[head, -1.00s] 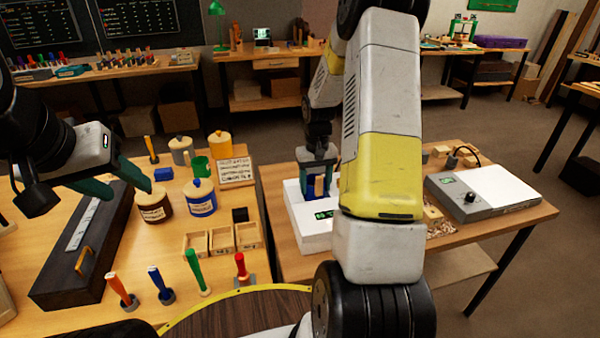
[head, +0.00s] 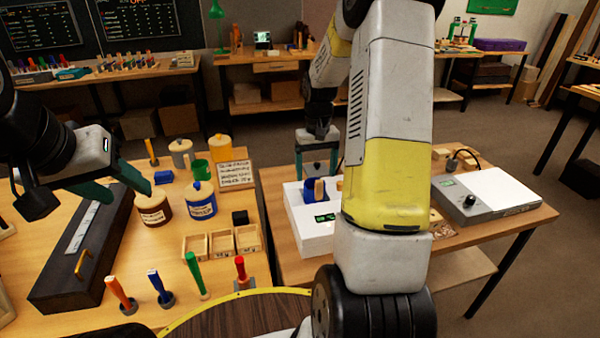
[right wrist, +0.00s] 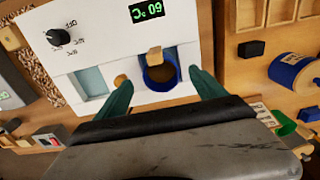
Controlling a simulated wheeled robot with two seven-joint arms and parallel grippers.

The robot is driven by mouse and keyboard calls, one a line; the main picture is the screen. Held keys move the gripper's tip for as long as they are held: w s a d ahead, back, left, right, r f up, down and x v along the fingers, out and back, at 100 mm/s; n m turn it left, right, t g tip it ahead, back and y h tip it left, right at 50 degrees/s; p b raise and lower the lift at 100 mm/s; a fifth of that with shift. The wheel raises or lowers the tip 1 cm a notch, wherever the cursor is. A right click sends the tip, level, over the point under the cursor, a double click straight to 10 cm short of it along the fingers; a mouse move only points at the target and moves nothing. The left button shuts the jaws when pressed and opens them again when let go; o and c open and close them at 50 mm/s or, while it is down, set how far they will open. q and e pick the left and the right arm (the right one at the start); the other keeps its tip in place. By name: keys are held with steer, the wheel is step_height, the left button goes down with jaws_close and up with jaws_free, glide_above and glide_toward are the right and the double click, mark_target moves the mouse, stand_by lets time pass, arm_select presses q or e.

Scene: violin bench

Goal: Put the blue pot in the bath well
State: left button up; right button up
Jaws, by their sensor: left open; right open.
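The blue pot (head: 309,192) stands in a well of the white bath (head: 316,240), with a wooden piece showing at its rim. In the right wrist view the pot (right wrist: 160,76) appears upright, with brown contents. How deep it sits is hard to tell. My right gripper (head: 318,172) is open just above and behind the pot, its fingers (right wrist: 162,98) apart on either side and clear of it. My left gripper (head: 130,192) is open and empty over the left bench, near the brown jar (head: 154,207).
A lidded blue jar (head: 201,200) stands on the left bench by small wooden trays (head: 221,243) and a long dark case (head: 80,255). A grey device with a dial (head: 485,195) lies right of the bath. My right arm hides part of the right bench.

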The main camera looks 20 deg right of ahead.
steer(key=s+a+r+t, duration=0.2)
steer(key=s+a+r, duration=0.25)
steer(key=r, duration=0.45)
steer(key=s+a+r+t, duration=0.1)
steer(key=s+a+r, duration=0.2)
steer(key=s+r, duration=0.4)
steer(key=s+a+r+n+t+y, duration=0.1)
steer(key=s+a+r+t+y, duration=0.1)
steer(key=s, duration=0.9)
steer(key=a+r+t, duration=0.1)
steer(key=a+r, duration=0.1)
steer(key=a, duration=0.1)
steer(key=shift+s+a, duration=0.15)
steer(key=shift+s, duration=0.15)
